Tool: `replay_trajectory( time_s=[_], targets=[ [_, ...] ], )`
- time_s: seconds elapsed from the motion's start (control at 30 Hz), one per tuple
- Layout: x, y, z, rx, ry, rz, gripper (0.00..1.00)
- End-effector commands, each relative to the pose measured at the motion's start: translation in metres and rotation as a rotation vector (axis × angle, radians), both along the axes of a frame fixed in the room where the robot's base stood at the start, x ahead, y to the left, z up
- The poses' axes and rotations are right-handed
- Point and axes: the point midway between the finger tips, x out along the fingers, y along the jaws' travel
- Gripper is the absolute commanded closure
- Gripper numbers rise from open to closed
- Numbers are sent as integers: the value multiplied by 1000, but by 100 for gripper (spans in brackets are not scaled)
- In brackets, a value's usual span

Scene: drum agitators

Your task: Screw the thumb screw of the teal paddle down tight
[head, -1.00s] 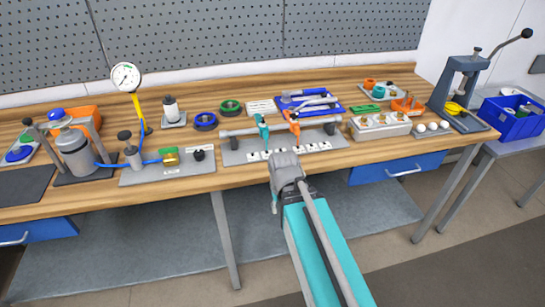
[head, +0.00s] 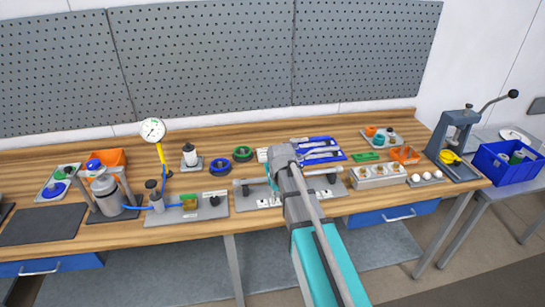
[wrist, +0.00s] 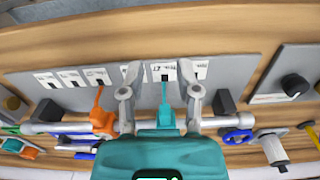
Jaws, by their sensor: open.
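The teal paddle (wrist: 165,95) stands out from the grey shaft (wrist: 60,127) in the wrist view. My gripper (wrist: 163,78) is open, with one finger on each side of the paddle and a gap on both sides. The paddle's hub (wrist: 165,117) is partly covered by my gripper body, and I cannot make out its thumb screw. An orange paddle (wrist: 101,115) is on the same shaft, just left of my left finger. In the head view my arm covers both paddles and my fingers, while the shaft (head: 250,182) shows beside it.
The shaft's grey base plate (head: 245,201) carries white labels (wrist: 98,76). A plate with a black knob (wrist: 294,86) lies to the right in the wrist view.

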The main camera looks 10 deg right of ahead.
Motion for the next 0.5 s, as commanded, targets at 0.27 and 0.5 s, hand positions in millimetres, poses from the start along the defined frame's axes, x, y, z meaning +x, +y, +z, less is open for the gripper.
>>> replay_trajectory(
  time_s=[0.27, 0.5],
  targets=[
    [53, -1, 59, 0, 0, -11, 57],
    [93, -2, 101, 0, 0, -20, 57]
  ],
)
